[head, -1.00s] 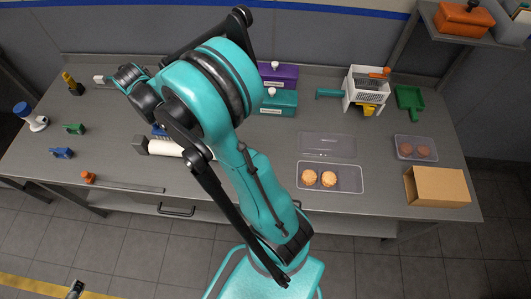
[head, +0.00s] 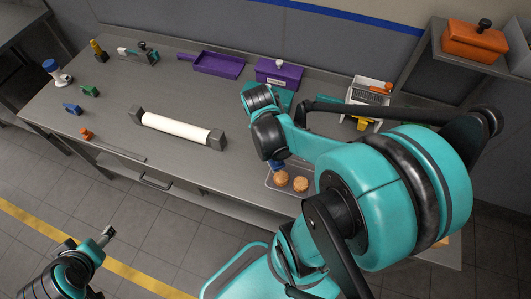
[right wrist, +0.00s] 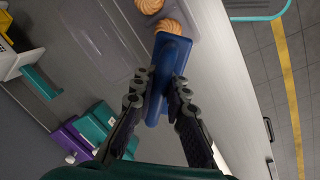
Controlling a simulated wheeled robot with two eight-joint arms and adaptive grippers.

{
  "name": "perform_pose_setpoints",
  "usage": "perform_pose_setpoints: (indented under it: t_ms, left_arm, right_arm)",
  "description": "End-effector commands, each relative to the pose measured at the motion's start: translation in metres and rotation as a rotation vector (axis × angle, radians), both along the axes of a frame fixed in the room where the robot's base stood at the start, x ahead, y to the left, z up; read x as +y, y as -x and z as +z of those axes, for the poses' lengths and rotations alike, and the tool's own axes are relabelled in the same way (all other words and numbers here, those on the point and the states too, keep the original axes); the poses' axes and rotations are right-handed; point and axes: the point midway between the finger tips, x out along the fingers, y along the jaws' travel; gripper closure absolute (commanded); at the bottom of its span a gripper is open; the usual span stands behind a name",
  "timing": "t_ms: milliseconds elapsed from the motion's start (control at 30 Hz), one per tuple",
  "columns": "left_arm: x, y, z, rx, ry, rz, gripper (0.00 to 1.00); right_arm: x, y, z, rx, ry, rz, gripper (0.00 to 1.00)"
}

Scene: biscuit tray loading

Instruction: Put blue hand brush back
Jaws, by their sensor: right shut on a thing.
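The blue hand brush (right wrist: 167,66) is between the fingers of my right gripper (right wrist: 158,100) in the right wrist view. In the head view a small part of the brush (head: 276,165) shows below my right gripper (head: 270,151), over the left end of the clear biscuit tray (head: 268,182). The gripper is shut on the brush. Two biscuits (head: 290,181) lie in the tray beside it. My left gripper (head: 107,234) is at the lower left, in front of the table, away from the objects; its jaws are too small to judge.
A white crate (head: 358,95) with orange and yellow tools stands at the back right, partly behind my arm. A purple pan (head: 218,65) and a purple lidded box (head: 278,72) are at the back. A white roller (head: 176,127) lies left of centre. An orange box (head: 474,37) is on a shelf.

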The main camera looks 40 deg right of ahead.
Motion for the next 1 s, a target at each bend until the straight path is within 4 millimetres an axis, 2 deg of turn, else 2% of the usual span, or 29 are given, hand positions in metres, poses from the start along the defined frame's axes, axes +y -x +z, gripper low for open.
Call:
perform_pose_setpoints:
  t_ms: [167,400,533,767,1000]
  left_arm:
    - [0.0,0.0,-0.014,0.0,0.0,0.0,0.39]
    - [0.0,0.0,-0.035,0.0,0.0,0.0,0.39]
    - [0.0,0.0,-0.041,0.0,0.0,0.0,0.39]
    - [0.0,0.0,-0.046,0.0,0.0,0.0,0.39]
    - [0.0,0.0,-0.062,0.0,0.0,0.0,0.39]
  right_arm:
    - [-0.003,-0.024,-0.019,-0.001,0.0,-0.005,1.0]
    - [-0.009,-0.081,-0.054,-0.001,0.0,-0.005,1.0]
    - [-0.011,-0.103,-0.065,-0.001,0.0,-0.005,1.0]
    - [-0.012,-0.114,-0.075,0.0,0.0,-0.006,1.0]
    - [-0.012,-0.113,-0.11,-0.001,0.0,-0.006,1.0]
